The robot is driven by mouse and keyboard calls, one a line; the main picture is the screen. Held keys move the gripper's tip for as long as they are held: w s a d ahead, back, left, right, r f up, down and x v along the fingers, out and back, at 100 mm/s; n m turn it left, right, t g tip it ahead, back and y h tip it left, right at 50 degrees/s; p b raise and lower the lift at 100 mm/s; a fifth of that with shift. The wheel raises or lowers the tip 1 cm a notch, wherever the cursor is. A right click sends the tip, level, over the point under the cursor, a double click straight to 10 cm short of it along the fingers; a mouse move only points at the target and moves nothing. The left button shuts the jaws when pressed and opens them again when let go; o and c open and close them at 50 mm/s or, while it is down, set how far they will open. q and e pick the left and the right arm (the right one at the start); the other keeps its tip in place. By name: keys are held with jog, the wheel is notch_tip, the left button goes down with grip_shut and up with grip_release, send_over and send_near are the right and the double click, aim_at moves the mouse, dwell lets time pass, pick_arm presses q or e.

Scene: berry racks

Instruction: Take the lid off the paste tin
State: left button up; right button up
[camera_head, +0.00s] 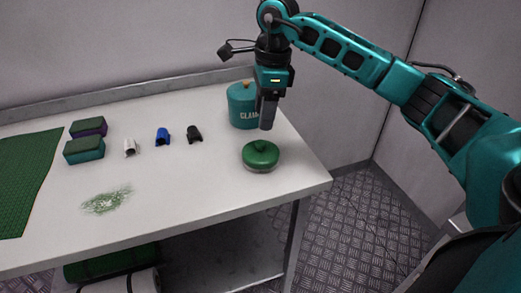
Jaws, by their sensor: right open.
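A low round tin with a green lid (261,154), which I take for the paste tin, stands near the right front corner of the white table. My left gripper is not in view.
A teal canister (241,107) with white lettering stands close behind my right gripper. On the table (190,195) are black (195,134), blue (162,137) and white (129,148) clips, two sponge-like blocks (84,150), a green mat (25,180) and scattered green bits (106,201).

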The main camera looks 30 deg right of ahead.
aim_at(261, 142)
jog(key=f, duration=0.7)
jog(key=shift+a+f, duration=0.1)
jog(key=shift+a, duration=0.3)
jog(key=shift+c, duration=0.3)
grip_shut()
